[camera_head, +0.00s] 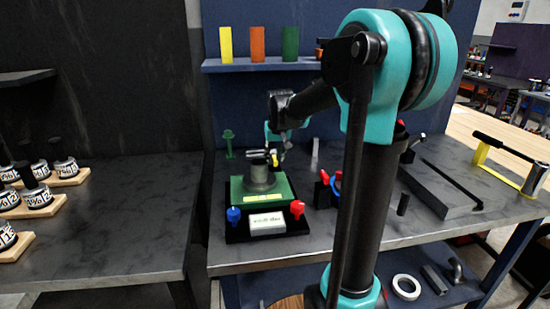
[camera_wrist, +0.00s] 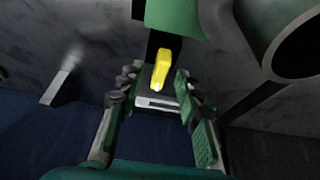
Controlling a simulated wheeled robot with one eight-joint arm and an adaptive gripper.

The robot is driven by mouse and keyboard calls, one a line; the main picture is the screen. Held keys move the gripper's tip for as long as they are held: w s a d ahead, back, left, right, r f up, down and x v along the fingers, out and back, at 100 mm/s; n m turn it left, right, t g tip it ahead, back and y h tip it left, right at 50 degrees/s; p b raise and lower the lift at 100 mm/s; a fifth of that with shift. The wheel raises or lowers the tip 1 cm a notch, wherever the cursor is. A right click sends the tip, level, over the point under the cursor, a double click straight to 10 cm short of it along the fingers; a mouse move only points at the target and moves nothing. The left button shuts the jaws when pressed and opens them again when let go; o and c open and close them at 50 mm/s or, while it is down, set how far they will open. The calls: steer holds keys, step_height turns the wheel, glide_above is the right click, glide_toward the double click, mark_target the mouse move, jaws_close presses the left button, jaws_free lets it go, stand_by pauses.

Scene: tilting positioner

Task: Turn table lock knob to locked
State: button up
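The tilting positioner has a green body (camera_head: 262,188) on a black base, with a grey cylinder (camera_head: 262,176) on top. It carries a blue knob (camera_head: 233,215) and a red knob (camera_head: 297,208) in front, beside a white label plate (camera_head: 267,224). In the wrist view a yellow elongated knob (camera_wrist: 160,69) sits on a black part under a green body (camera_wrist: 175,15). My gripper (camera_wrist: 155,82) is open, its fingers on either side of the yellow knob with gaps showing. In the head view my gripper (camera_head: 275,151) is behind the positioner, small and partly hidden. No lock marking is readable.
The positioner stands on a dark grey workbench (camera_head: 225,258). A green stand (camera_head: 228,143) is at the back left. Red and blue items (camera_head: 325,190) stand to the right, partly behind my arm. A shelf (camera_head: 265,65) with coloured blocks hangs above. Bare bench lies at front.

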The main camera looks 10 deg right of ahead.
steer(key=shift+w+f, duration=0.2)
steer(key=shift+f, duration=0.25)
jaws_close()
